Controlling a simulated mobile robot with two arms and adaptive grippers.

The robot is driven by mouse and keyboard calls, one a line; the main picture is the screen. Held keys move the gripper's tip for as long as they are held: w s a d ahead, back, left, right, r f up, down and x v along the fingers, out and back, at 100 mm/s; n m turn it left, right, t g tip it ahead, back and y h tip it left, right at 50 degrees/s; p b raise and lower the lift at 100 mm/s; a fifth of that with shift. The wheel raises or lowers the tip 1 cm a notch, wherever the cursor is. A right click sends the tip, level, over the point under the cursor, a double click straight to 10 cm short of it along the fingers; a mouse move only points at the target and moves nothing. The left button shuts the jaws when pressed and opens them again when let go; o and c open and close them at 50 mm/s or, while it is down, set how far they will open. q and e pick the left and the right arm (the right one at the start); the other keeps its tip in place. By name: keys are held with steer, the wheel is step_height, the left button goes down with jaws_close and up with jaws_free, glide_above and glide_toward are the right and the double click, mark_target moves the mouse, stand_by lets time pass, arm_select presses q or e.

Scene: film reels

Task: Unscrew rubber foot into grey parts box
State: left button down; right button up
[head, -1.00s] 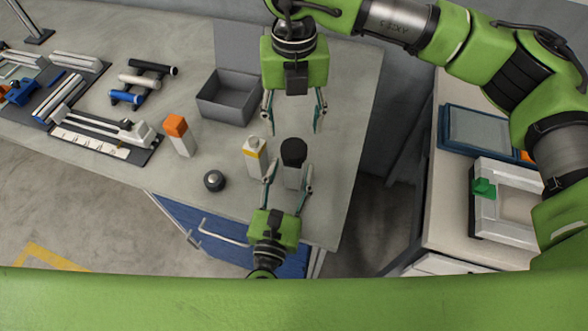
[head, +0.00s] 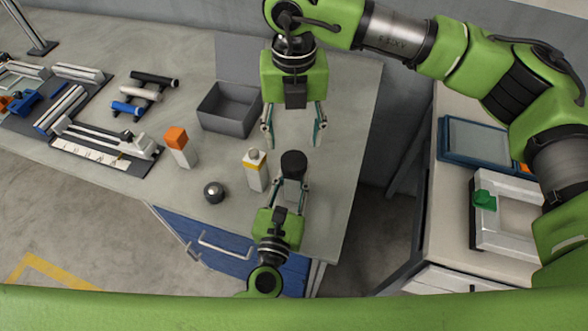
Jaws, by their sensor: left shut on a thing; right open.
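The black rubber foot (head: 293,163) sits on top of a light grey upright block (head: 290,193) near the front right of the bench. My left gripper (head: 291,182) is shut on this block from the front, below the rubber foot. My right gripper (head: 293,141) is open and empty, its fingers pointing toward the front just behind and above the rubber foot. The grey parts box (head: 228,126) stands open to the left of my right gripper. The part of its inside that I see looks empty.
A dark round knob (head: 214,192) and an orange-topped block (head: 180,146) stand farther left. Rollers (head: 145,93) and a rail fixture (head: 105,140) fill the left side. The bench's right part is clear.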

mark_target(294, 160)
steer(key=m, duration=0.5)
steer(key=shift+a+m, duration=0.1)
steer(key=shift+m, duration=0.2)
steer(key=m, duration=0.3)
steer(key=shift+m, duration=0.3)
steer(key=m, duration=0.3)
steer(key=shift+m, duration=0.4)
arm_select(q)
steer(key=shift+f, duration=0.1)
arm_select(e)
steer(key=shift+f, duration=4)
steer(key=shift+c, duration=0.4)
